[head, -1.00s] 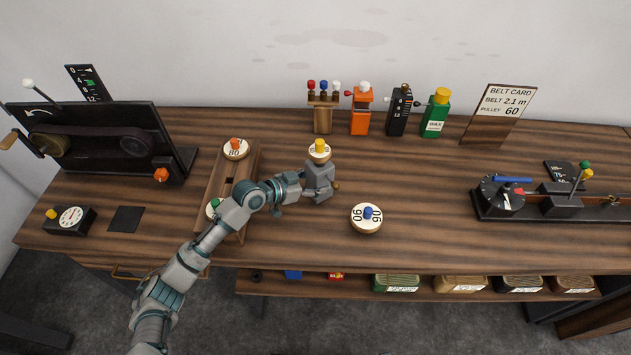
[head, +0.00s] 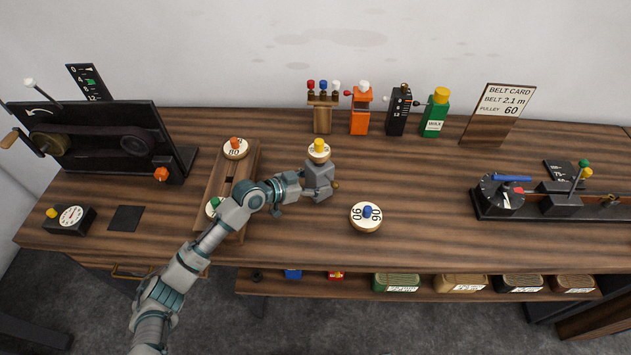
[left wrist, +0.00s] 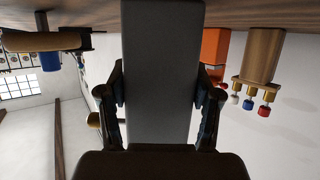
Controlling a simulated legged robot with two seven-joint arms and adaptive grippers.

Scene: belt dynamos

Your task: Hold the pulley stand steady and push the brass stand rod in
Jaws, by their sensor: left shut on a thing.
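A grey upright block, which I take to be the pulley stand (head: 319,174), stands on the bench just in front of a yellow-knobbed pulley (head: 319,151). My left gripper (head: 306,190) comes at it from the front left. In the left wrist view its two fingers (left wrist: 160,100) are shut on either side of the grey stand (left wrist: 160,55). A small brass end, likely the brass stand rod (head: 336,186), pokes out on the stand's right side. How deep the rod sits is hidden. My right gripper is not in view.
A blue-knobbed pulley (head: 366,218) lies to the right front. A wooden rack (head: 222,185) with pulleys is under and behind my left arm. Orange (head: 361,117), black (head: 398,112) and green (head: 434,117) items stand at the back.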

